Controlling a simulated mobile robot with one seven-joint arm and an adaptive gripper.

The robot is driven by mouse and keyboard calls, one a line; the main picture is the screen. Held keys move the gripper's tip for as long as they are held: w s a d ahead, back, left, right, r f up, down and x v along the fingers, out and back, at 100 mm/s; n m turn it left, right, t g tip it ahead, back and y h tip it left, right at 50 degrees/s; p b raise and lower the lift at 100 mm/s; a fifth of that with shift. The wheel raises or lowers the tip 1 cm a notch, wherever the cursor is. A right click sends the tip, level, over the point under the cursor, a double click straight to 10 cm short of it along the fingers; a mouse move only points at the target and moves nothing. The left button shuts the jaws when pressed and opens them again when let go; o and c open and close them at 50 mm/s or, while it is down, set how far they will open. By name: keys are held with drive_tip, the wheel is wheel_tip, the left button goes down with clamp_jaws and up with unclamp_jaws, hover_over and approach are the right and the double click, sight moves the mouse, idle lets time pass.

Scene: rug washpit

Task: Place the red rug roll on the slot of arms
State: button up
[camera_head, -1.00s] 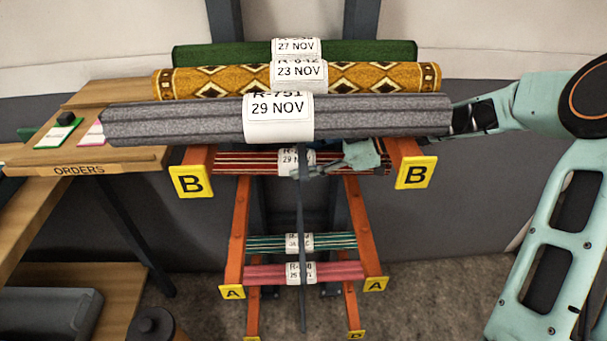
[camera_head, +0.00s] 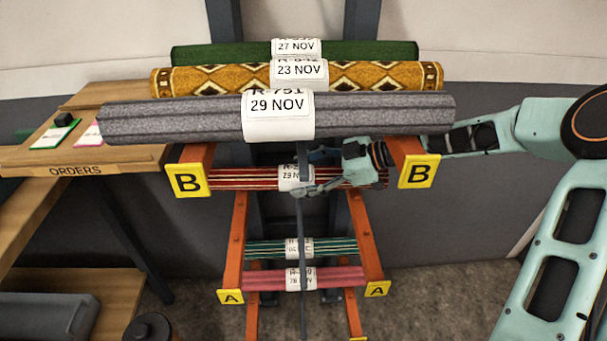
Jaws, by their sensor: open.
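A red striped rug roll (camera_head: 245,180) with a white tag marked 29 NOV lies level between the two orange arms labelled B (camera_head: 188,181) (camera_head: 418,172). The grey roll above hides part of the view onto it. My gripper (camera_head: 308,190) reaches in from the right below the grey roll, at the middle of the red striped roll, beside its tag. Its fingers are open; I cannot tell whether they touch the roll. A plainer pinkish-red roll (camera_head: 335,279) lies lower, at the arms labelled A (camera_head: 231,297) (camera_head: 377,289).
A grey roll (camera_head: 170,119), a gold patterned roll (camera_head: 380,78) and a green roll (camera_head: 230,54) lie above. A green striped roll (camera_head: 265,249) lies above the pinkish one. A wooden ORDERS table (camera_head: 130,158) stands left. A dark post (camera_head: 301,235) runs down the middle.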

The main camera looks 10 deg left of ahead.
wheel_tip(320, 180, up, 6)
drive_tip(key=f+p, duration=0.1)
drive_tip(key=p, duration=0.2)
hover_over(348, 185)
drive_tip(key=shift+w+a+r, duration=0.1)
drive_tip(key=shift+r, duration=0.15)
